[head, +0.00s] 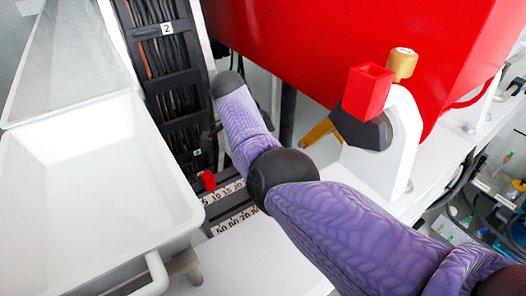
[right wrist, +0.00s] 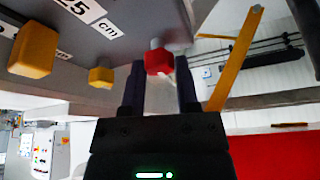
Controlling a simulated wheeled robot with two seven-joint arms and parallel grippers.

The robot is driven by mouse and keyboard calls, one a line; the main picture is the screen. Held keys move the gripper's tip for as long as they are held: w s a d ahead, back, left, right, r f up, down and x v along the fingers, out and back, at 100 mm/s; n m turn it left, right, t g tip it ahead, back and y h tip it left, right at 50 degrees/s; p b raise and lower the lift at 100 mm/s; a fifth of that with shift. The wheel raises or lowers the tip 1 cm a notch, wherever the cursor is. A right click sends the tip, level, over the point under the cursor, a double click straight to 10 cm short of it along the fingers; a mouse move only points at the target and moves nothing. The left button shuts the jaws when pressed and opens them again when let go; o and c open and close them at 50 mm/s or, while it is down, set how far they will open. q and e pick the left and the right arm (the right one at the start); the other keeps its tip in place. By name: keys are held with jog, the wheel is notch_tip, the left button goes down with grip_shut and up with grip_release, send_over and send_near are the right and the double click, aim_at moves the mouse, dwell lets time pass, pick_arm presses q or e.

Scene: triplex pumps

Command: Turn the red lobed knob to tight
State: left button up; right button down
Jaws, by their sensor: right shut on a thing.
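The red lobed knob (right wrist: 158,61) is between the two dark fingers of my right gripper (right wrist: 160,66) in the right wrist view. It sits on a short pale stem below a grey surface. The gripper is shut on it. The knob's markings and how far it is turned cannot be read. In the head view a small red piece (head: 208,181) shows beside a number scale; I cannot tell if it is the same knob. My purple right arm crosses the head view from the lower right, and its fingers cannot be made out there. My left gripper is in neither view.
Yellow knobs (right wrist: 33,48) hang left of the red one, and a yellow bar (right wrist: 236,60) slants close on the right. In the head view, a white trough (head: 90,180) is left, a large red housing (head: 360,40) is behind, and a white bracket (head: 405,135) stands right.

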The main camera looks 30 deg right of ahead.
dwell(0.4)
jog(key=shift+c, duration=1.8)
grip_release()
jog(key=v, duration=0.9)
jog(key=shift+r+p, duration=0.35)
jog(key=shift+r, duration=0.05)
jog(key=shift+a, duration=0.1)
